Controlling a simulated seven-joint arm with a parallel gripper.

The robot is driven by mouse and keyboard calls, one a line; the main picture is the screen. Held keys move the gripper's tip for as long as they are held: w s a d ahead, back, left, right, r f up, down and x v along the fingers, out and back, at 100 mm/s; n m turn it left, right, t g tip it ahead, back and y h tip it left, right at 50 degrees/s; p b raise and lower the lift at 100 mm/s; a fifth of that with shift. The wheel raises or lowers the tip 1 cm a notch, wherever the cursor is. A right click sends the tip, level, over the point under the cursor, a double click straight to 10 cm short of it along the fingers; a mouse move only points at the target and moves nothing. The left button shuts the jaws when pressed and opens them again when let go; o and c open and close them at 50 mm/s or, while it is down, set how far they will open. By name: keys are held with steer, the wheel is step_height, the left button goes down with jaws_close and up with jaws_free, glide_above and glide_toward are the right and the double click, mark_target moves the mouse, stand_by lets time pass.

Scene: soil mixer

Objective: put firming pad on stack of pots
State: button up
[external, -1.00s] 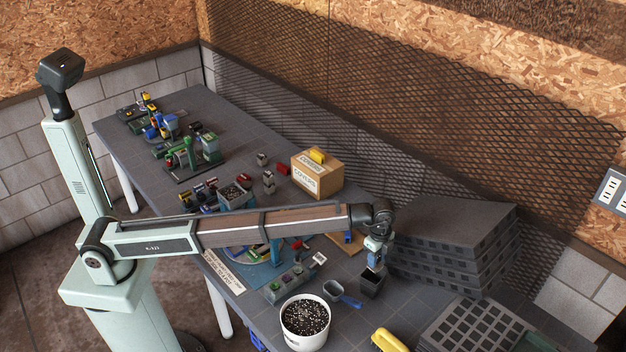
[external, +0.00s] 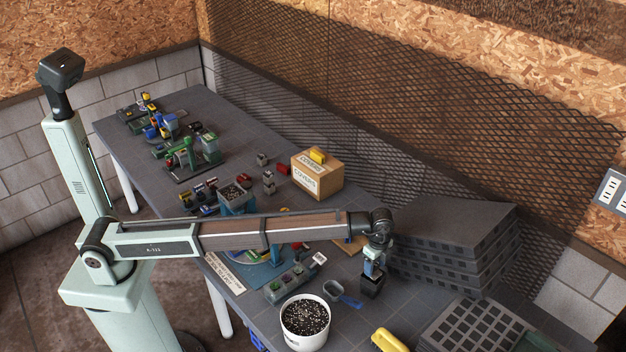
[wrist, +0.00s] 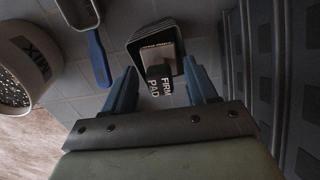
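The firming pad (wrist: 160,78), a dark block with white "FIRM PAD" lettering, shows between my fingers in the wrist view. It lies over the stack of pots (wrist: 138,36), which is black and square with a pale patch at its near side. The stack also shows in the external view (external: 371,287), just below my gripper (external: 372,270). My gripper also shows in the wrist view (wrist: 160,68); its two blue fingers are apart, with a gap on each side of the pad. I cannot tell whether the pad rests fully on the pots.
A white bucket of soil mix (external: 305,322) and a blue-handled scoop (external: 350,300) are left of the pots. A tall pile of dark trays (external: 455,245) stands close on the right. A yellow-handled tool (external: 388,340) lies in front.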

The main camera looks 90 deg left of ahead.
mark_target(371, 257)
steer(key=shift+r, duration=0.1)
step_height(371, 257, up, 12)
stand_by(0.7)
